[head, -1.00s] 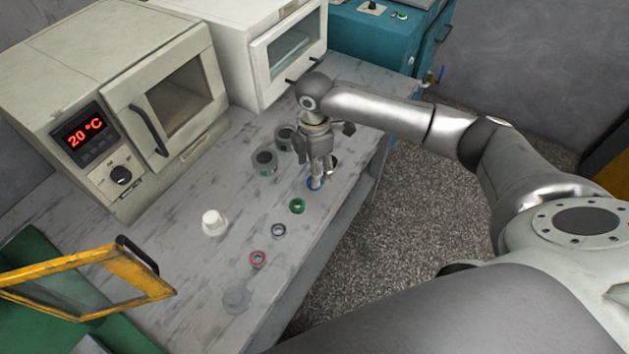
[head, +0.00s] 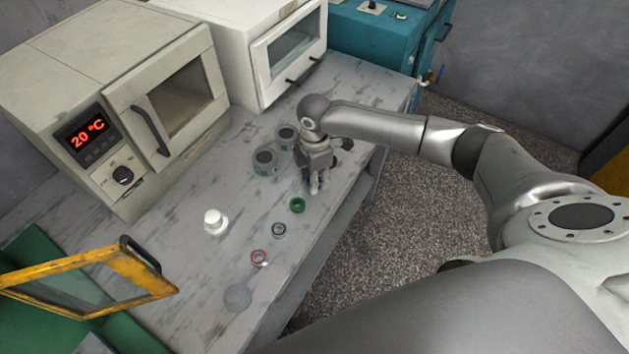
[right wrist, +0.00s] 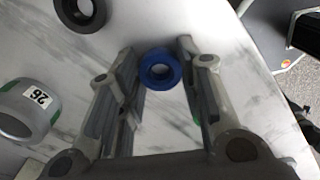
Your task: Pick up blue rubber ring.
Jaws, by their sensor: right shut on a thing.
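The blue rubber ring (right wrist: 160,69) is between the two fingertips of my right gripper (right wrist: 161,62) in the right wrist view. The fingers are shut on its sides. In the head view my right gripper (head: 316,188) points down over the table, behind the green ring; the blue ring cannot be made out there. My left gripper is in neither view.
A green ring (head: 297,205), a dark grey ring (head: 279,230) and a red ring (head: 259,257) lie on the table. A white knob-like part (head: 214,221) stands to their left. A beige oven (head: 120,95) is at left.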

